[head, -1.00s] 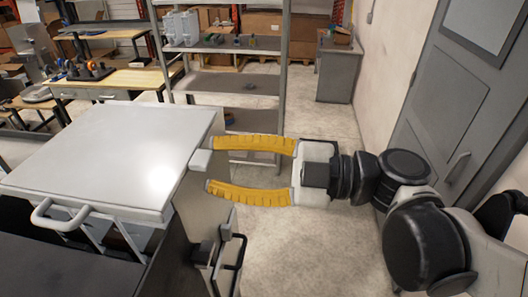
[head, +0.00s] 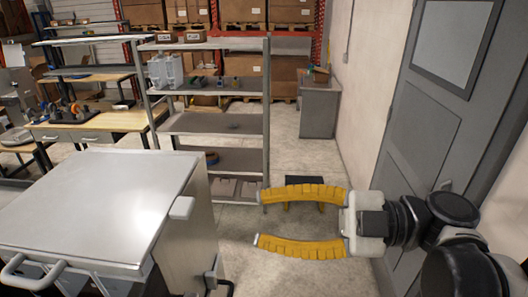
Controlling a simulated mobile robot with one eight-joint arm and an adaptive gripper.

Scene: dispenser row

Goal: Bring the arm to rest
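My gripper (head: 262,219) is at the right of the head view, at the end of my arm, which comes in from the lower right corner. Its two yellow fingers are spread apart and point left. Nothing is between them. The fingertips are in open air, to the right of a white metal cabinet (head: 95,205), and do not appear to touch it.
The cabinet with handles stands at the left front. A grey shelf unit (head: 205,124) with small items stands behind. A grey door (head: 452,110) and pale wall are on the right, close behind my arm. A dark low stool (head: 304,181) stands beyond the fingers. Floor shows between.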

